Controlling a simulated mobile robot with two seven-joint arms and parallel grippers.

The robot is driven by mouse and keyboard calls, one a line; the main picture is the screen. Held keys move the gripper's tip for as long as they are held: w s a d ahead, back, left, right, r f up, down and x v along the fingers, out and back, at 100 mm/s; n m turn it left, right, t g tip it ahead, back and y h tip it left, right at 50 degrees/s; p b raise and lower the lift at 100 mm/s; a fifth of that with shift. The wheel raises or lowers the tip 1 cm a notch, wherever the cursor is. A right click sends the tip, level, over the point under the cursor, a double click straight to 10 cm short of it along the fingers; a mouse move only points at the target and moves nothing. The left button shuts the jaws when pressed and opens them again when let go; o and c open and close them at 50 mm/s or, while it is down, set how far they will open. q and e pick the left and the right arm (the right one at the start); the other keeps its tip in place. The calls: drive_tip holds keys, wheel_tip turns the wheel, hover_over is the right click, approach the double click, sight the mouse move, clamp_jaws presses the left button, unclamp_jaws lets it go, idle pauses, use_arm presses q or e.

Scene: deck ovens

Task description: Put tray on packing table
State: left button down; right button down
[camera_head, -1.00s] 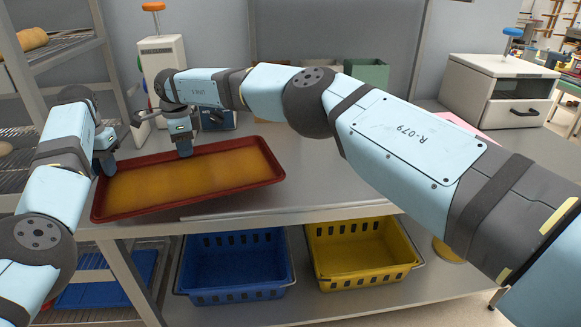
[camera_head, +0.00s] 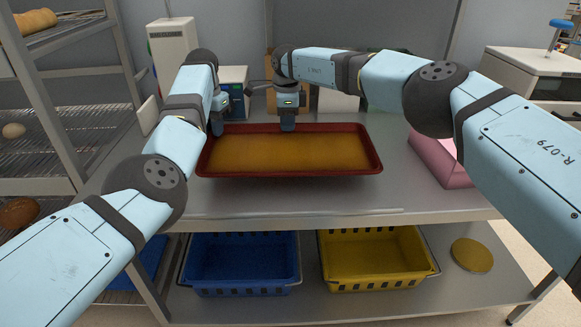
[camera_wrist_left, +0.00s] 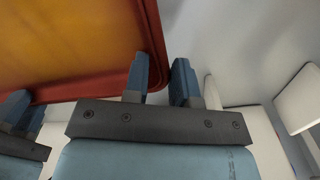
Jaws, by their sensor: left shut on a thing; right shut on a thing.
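The tray (camera_head: 372,160) is red-rimmed with an orange-brown inside and lies about level over the grey metal packing table (camera_head: 300,200). I cannot tell whether its underside touches the tabletop. My left gripper (camera_head: 217,125) is shut on the tray's rim near its far left corner. In the left wrist view the tray's red rim (camera_wrist_left: 152,45) runs down to my left gripper's fingers (camera_wrist_left: 163,80). My right gripper (camera_head: 288,122) is shut on the far rim near the middle. The fingertips are partly hidden behind the rim.
A pink box (camera_head: 438,160) sits to the right of the tray. A white device (camera_head: 232,95) stands behind it. A wire rack (camera_head: 75,130) with bread is at the left. A blue crate (camera_head: 243,262) and a yellow crate (camera_head: 375,258) sit on the lower shelf.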

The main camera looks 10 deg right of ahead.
sight(215, 140)
use_arm(q)
drive_tip(key=shift+s+d, duration=0.1)
drive_tip(key=shift+d, duration=0.05)
use_arm(e)
drive_tip(key=shift+a, duration=0.3)
use_arm(q)
drive_tip(key=shift+f, duration=0.15)
